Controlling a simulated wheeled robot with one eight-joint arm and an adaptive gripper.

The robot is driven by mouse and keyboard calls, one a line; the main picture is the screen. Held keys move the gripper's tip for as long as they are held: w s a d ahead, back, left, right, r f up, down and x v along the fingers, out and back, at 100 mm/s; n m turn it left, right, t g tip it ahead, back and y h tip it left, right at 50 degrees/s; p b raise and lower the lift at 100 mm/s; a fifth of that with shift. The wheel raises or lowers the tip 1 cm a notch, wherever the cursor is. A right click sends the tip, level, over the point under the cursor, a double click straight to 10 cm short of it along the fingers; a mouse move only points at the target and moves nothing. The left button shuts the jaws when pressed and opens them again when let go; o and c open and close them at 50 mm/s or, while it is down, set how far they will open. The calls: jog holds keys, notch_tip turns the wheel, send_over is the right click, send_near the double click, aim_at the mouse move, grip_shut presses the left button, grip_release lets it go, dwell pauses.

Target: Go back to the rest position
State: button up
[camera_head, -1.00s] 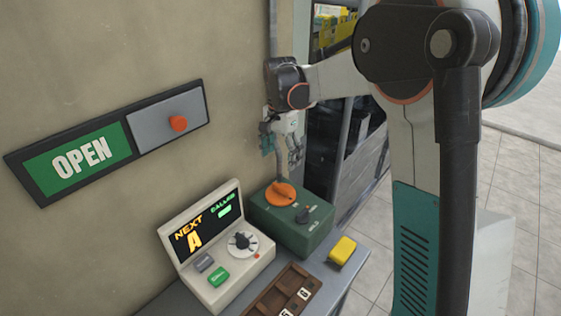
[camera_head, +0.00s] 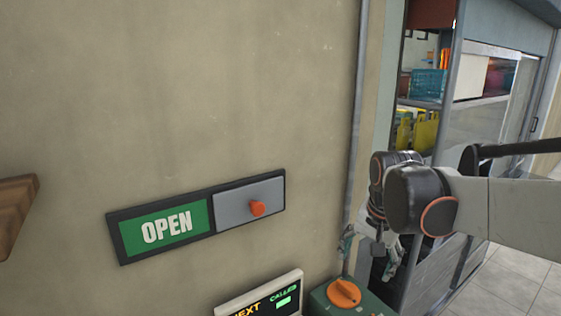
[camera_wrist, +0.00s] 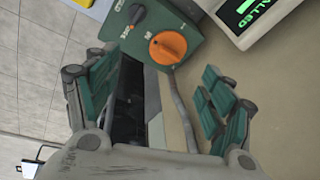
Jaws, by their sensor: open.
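My gripper (camera_head: 368,252) hangs at the right of the head view, beside the wall and above the green box. In the wrist view my gripper (camera_wrist: 158,105) shows its two green-padded fingers spread apart, with nothing between them. The green box (camera_wrist: 178,15) with an orange knob (camera_wrist: 168,48) and a black knob (camera_wrist: 133,14) lies beyond the fingertips. The orange knob also shows in the head view (camera_head: 344,293) below the gripper. The gripper is not touching the box.
An OPEN sign (camera_head: 167,228) with a grey slider panel (camera_head: 235,205) is on the wall. A display console (camera_head: 262,297) stands beside the green box. Shelves with crates (camera_head: 428,85) stand behind my arm. A wooden piece (camera_head: 15,215) juts in at left. Tiled floor (camera_head: 510,285) is clear at right.

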jog(key=s+f+n+t, duration=0.2)
jog(key=s+n+t, duration=0.2)
jog(key=s, duration=1.3)
jog(key=n, duration=0.2)
jog(key=shift+s+n, duration=0.25)
jog(key=shift+n, duration=0.15)
jog(key=shift+d+f, duration=0.1)
jog(key=shift+d, duration=0.05)
dwell(0.7)
